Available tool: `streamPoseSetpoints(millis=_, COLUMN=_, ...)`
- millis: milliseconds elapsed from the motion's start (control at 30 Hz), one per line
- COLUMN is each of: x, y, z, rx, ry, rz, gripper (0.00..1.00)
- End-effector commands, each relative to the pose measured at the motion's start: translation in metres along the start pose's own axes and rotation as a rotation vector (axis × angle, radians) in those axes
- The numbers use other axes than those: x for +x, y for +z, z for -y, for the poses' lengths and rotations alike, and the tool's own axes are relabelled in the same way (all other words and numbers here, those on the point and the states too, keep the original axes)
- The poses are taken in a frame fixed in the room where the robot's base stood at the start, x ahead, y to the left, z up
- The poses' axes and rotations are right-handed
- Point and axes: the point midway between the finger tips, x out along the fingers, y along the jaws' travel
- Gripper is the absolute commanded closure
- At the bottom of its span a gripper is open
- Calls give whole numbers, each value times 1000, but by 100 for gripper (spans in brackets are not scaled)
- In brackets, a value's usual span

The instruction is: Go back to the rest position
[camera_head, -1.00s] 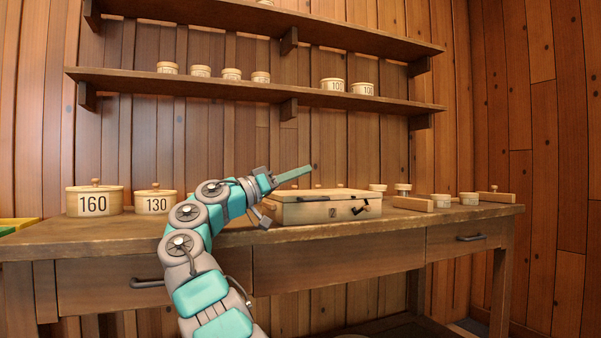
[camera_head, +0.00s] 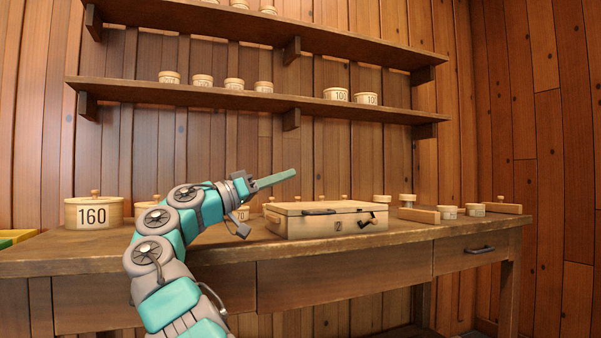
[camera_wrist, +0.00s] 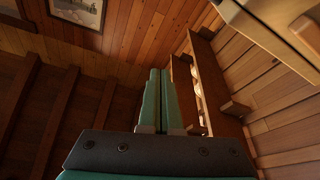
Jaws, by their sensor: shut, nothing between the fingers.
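A round box marked 160 (camera_head: 93,213) stands at the bench's left. Small round boxes (camera_head: 447,212) and wooden blocks (camera_head: 418,215) stand at the right. Two wall shelves (camera_head: 250,101) hold several round boxes. A framed picture (camera_wrist: 78,10) hangs in the wrist view.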

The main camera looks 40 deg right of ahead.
Motion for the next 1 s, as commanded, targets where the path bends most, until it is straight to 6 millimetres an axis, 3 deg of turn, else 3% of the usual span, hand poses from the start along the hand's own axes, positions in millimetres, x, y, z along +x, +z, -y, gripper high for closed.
streamPoseSetpoints(millis=100, x=-24, y=-3, z=3, rx=-1, ry=-1, rz=-1, gripper=100)
streamPoseSetpoints(millis=300, x=-40, y=-2, z=6, rx=1, ry=1, rz=0, gripper=100)
streamPoseSetpoints(millis=667, x=-30, y=-1, z=2, rx=-121, ry=-32, rz=41, gripper=100)
streamPoseSetpoints(millis=867, x=-8, y=31, z=-10, rx=-335, ry=-130, rz=164, gripper=100)
streamPoseSetpoints(millis=1000, x=2, y=73, z=-25, rx=-468, ry=-226, rz=281, gripper=100)
